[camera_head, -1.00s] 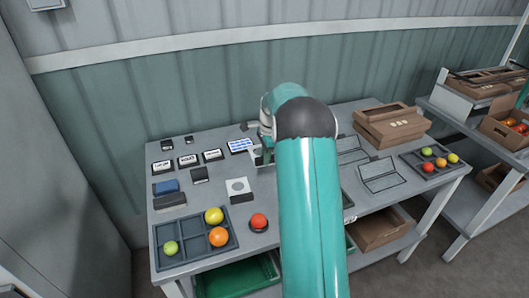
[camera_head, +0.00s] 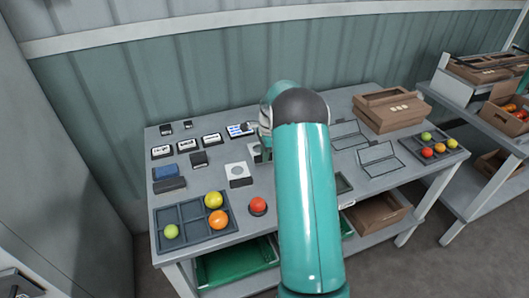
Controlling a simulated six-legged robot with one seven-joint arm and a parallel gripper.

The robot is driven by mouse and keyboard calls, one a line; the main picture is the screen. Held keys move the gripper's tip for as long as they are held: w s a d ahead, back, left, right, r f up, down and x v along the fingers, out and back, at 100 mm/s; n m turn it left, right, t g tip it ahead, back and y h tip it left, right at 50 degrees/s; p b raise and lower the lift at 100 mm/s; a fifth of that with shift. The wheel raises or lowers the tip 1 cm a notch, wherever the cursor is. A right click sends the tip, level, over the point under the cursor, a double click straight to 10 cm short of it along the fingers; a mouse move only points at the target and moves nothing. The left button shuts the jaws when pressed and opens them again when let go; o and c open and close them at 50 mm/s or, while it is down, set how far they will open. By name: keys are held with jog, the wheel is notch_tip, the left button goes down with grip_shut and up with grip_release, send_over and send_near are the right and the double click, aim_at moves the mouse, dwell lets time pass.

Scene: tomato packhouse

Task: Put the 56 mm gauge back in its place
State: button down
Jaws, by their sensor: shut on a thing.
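My gripper (camera_head: 258,153) is low over the middle of the table, mostly hidden behind my own teal arm. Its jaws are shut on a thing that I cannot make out. A pale square plate with a round hole (camera_head: 236,169) stands just left of it, at a dark base; no size can be read on it. Behind stands a row of small black-edged label blocks (camera_head: 187,145), (camera_head: 211,139), (camera_head: 162,152), too small to read. A white card with blue print (camera_head: 238,130) lies at the row's right end. No 56 mm marking is legible anywhere.
A divided tray (camera_head: 193,224) with several fruits is at the front left of the table (camera_head: 283,215). A red tomato (camera_head: 257,204) sits beside it. Wire-like frames (camera_head: 379,158) and cardboard boxes (camera_head: 388,110) are right of my arm, with another fruit tray (camera_head: 425,158) at the far right.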

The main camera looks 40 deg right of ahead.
jog(key=shift+f, duration=0.35)
dwell(0.6)
jog(key=c, duration=1.3)
grip_release()
jog(key=shift+c, duration=1.4)
jog(key=shift+r, duration=3.5)
